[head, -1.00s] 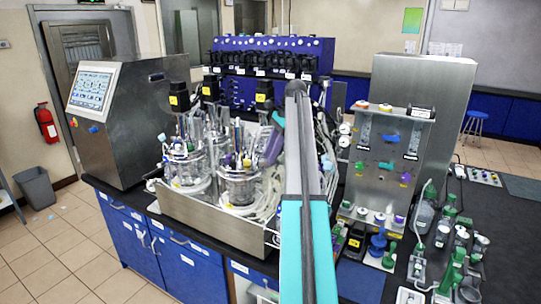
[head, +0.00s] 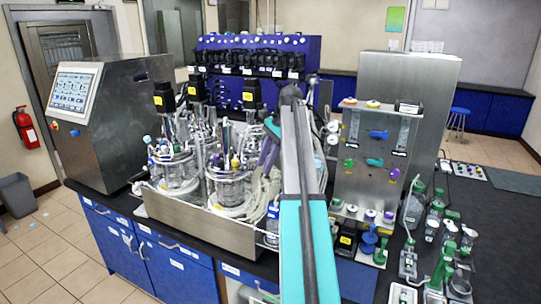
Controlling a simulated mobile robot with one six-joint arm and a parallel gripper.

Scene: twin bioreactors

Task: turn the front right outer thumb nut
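Two glass bioreactor vessels stand in a steel tray (head: 195,222) on the bench, a left one (head: 173,176) and a right one (head: 230,187). Both have crowded metal lids with ports, tubing and small coloured caps. The thumb nuts on the lids are too small to tell apart, so I cannot single out the front right outer one. My arm rises through the middle of the view and bends down at its top. My gripper (head: 265,160) hangs just right of the right vessel's lid, grey-purple and partly behind the arm. Its fingertips blend with the tubing; I see no contact.
A control cabinet with a screen (head: 75,89) stands at left. A blue pump rack (head: 262,45) is behind the vessels. A steel panel with valves (head: 375,150) is right of my arm. Green-capped bottles and fittings (head: 440,230) crowd the right bench. Pale tubing surrounds the vessels.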

